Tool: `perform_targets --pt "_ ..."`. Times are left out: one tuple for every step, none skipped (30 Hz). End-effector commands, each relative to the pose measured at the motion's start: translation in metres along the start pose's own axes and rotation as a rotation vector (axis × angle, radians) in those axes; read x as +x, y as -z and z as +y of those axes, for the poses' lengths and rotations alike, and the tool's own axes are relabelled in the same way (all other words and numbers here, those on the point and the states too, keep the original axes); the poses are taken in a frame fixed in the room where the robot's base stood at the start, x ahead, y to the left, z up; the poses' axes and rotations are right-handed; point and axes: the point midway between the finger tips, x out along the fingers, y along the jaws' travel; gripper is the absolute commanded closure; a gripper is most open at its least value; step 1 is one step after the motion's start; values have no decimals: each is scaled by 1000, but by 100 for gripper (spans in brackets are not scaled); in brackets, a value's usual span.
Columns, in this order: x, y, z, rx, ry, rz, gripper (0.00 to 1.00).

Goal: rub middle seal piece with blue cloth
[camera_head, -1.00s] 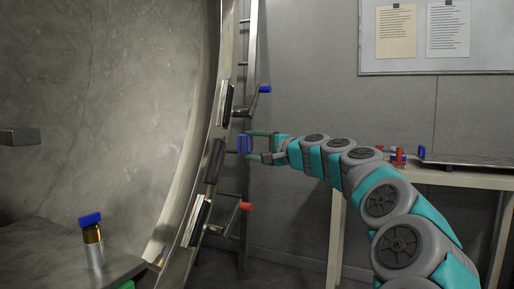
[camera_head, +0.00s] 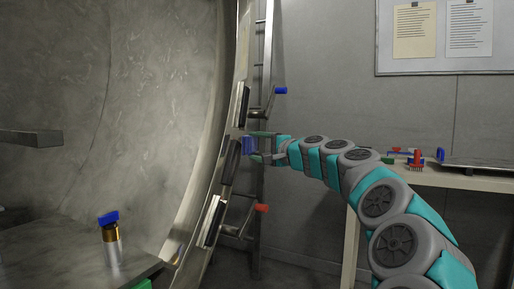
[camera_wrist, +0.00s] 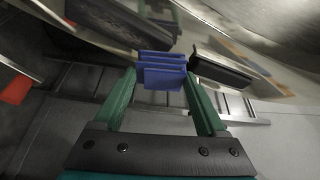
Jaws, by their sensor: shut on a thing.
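My gripper (camera_head: 255,146) is shut on a folded blue cloth (camera_head: 247,145) at the rim of the big round opening. In the wrist view the blue cloth (camera_wrist: 162,72) sits between the green fingertips of my gripper (camera_wrist: 160,78). The middle seal piece (camera_head: 231,163) is a dark strip on the metal rim, just left of and slightly below the cloth in the head view. The wrist view shows dark strips on both sides of the cloth; I cannot tell which is the middle one, or whether the cloth touches it.
Other dark strips sit above (camera_head: 243,106) and below (camera_head: 213,221) on the rim. A blue-tipped handle (camera_head: 280,90) and a red-tipped handle (camera_head: 261,208) stick out right. A ladder (camera_head: 264,60) stands behind. A blue-capped bottle (camera_head: 111,242) stands lower left; a table (camera_head: 440,179) is right.

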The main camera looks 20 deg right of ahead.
Motion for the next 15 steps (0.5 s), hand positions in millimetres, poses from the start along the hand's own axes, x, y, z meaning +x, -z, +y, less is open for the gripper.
perform_targets --pt "0 0 0 0 0 0 71" --pt "0 0 0 0 0 0 71" --pt "0 0 0 0 0 0 71" --pt "0 0 0 0 0 0 71" --pt "0 0 0 0 0 0 71" --pt "1 0 0 0 0 0 71" --pt "1 0 0 0 0 0 71" --pt "1 -1 0 0 0 0 71" --pt "2 -1 0 0 0 0 71" --pt "2 -1 0 0 0 0 71" --pt "3 -1 0 0 0 0 71" --pt "4 -2 0 0 0 0 71" --pt "4 -2 0 0 0 0 71" --pt "5 -2 0 0 0 0 71" --pt "6 -2 0 0 0 0 71"
